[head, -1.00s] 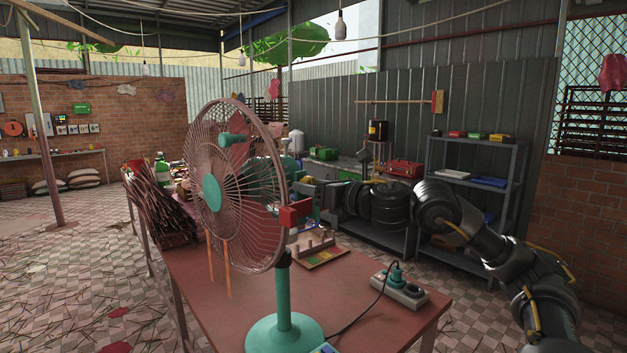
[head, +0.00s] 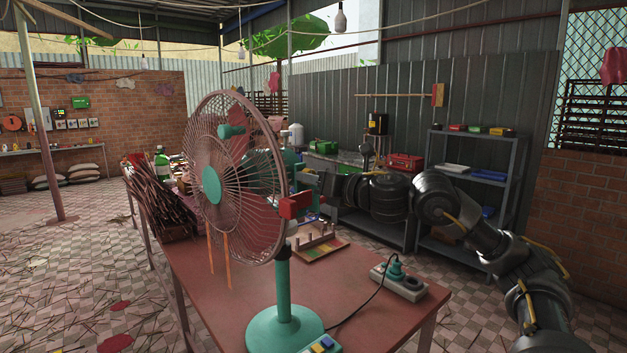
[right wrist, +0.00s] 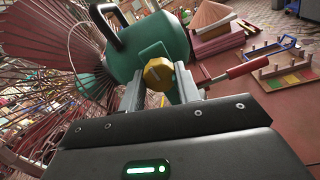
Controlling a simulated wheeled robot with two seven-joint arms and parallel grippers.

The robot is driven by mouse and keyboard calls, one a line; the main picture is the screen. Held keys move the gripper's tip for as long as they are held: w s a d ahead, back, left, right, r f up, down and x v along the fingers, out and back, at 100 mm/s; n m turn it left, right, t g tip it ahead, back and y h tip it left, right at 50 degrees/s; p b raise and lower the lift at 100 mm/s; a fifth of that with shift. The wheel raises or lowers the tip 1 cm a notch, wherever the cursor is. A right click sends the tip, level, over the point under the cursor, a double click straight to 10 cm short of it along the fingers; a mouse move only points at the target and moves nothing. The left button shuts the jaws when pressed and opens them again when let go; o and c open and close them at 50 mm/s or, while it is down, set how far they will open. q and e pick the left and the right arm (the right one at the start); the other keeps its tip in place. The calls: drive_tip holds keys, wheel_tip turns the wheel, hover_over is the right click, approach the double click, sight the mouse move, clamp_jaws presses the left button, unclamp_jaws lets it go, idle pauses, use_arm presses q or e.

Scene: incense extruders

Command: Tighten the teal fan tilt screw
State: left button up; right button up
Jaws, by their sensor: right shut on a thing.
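The teal fan (head: 285,318) stands upright on the red-brown table, its wire cage facing left in the head view. Its rounded teal motor housing fills the upper middle of the right wrist view (right wrist: 160,42). The yellow, faceted tilt screw (right wrist: 158,73) sits below the housing, beside a teal bracket. My right gripper (right wrist: 160,90) is shut on this screw, one finger on each side. In the head view the right gripper (head: 320,184) is behind the cage's right edge, and the screw is hidden there. My left gripper is in neither view.
A wooden rack with pegs (head: 316,242) and a power strip (head: 398,283) with a plugged-in cord lie on the table. Incense bundles (head: 165,205) stand to the left. The table's front right is mostly clear.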

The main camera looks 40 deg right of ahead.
drive_tip(key=o, duration=1)
drive_tip(key=s+b, duration=0.2)
drive_tip(key=s, duration=0.1)
drive_tip(key=s+b, duration=0.3)
drive_tip(key=s, duration=0.1)
drive_tip(key=s+d+b, duration=0.1)
drive_tip(key=s+b, duration=0.2)
drive_tip(key=shift+s+d, duration=0.1)
drive_tip(key=shift+s, duration=0.3)
